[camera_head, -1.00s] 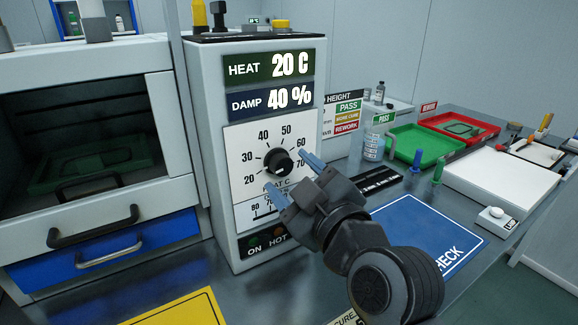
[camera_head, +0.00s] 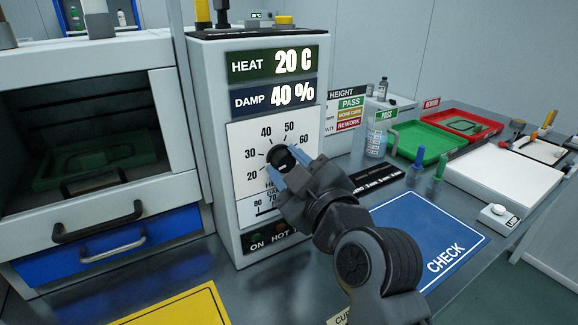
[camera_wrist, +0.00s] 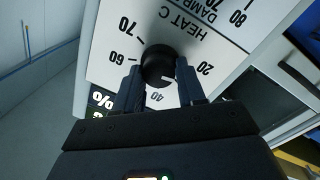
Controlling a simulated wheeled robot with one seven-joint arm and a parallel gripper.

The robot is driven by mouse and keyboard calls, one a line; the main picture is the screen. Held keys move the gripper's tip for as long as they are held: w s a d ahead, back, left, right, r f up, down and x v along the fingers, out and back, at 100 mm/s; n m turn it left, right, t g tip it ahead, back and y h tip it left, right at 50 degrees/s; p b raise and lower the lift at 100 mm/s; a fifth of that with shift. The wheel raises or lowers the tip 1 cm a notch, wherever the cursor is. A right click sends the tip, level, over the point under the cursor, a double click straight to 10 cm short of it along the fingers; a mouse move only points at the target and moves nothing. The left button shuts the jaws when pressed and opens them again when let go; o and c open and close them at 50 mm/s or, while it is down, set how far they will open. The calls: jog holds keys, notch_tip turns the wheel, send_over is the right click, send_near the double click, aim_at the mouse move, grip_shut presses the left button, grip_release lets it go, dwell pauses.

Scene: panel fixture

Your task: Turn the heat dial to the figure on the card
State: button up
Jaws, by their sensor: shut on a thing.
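The black heat dial (camera_head: 283,158) is on the white scale plate (camera_head: 247,165) of the panel box, with figures around it. It also shows in the wrist view (camera_wrist: 158,62). My gripper (camera_head: 284,171) is shut on the dial, with one blue-grey finger on each side, as the wrist view shows (camera_wrist: 160,88). A small white mark shows on the dial near the 40 side in the wrist view; its exact reading is unclear. The fingers hide some figures. The display (camera_head: 275,64) reads HEAT 20 C. A card (camera_head: 340,319) starting "CU" is cut off at the bottom edge, its figure unseen.
An oven-like cabinet with handles (camera_head: 97,222) stands left of the panel. A blue CHECK mat (camera_head: 425,225) lies right of my arm. Green (camera_head: 408,152) and red (camera_head: 452,118) trays, blue and green pens and a bottle (camera_head: 376,142) stand farther right.

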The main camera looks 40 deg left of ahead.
jog(key=shift+c, duration=1.2)
